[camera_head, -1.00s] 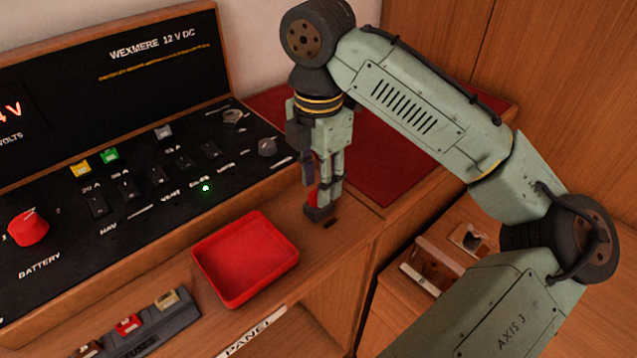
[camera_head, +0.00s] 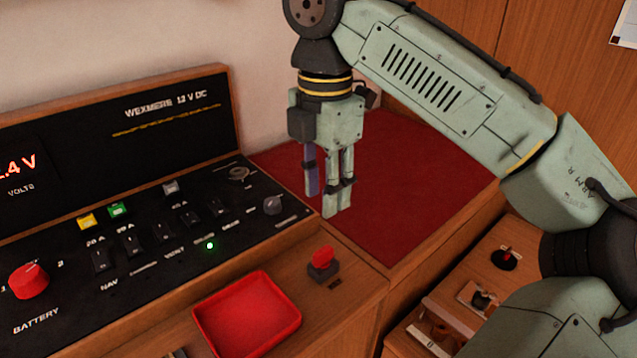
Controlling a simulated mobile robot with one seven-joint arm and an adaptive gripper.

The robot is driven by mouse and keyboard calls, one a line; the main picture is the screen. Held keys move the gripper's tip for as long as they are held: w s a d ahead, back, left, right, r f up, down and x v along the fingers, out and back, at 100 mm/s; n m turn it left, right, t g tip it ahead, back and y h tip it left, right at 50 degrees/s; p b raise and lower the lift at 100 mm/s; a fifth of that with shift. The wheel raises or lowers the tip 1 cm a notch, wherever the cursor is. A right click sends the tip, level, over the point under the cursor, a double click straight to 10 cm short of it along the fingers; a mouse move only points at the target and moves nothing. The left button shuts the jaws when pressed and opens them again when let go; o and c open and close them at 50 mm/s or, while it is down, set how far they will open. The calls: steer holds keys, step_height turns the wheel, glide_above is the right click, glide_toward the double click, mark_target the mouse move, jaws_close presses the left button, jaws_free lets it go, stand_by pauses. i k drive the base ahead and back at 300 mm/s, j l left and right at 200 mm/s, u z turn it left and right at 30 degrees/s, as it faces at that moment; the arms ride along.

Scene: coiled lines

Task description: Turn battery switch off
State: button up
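The battery switch (camera_head: 29,281) is a round red knob at the left end of the black panel, above the word BATTERY. A small pale mark shows near its top, slightly right; I cannot read its exact setting. A "2" is printed to its right. My gripper (camera_head: 334,205) points down, far to the right of the knob, in front of the red surface. Its fingers look close together from this angle, and I cannot tell the gap. I see nothing clearly held. A small red-topped piece on a dark base (camera_head: 322,262) stands on the wooden ledge below the gripper, apart from it.
The black panel (camera_head: 130,290) carries several rocker switches, a small grey knob (camera_head: 272,205) and a lit green lamp (camera_head: 210,246). A red tray (camera_head: 248,312) lies on the ledge before it. A raised panel behind shows a red voltage reading (camera_head: 18,167). Red surface (camera_head: 420,190) is clear.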

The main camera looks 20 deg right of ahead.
mark_target(28, 281)
steer(key=k, duration=1)
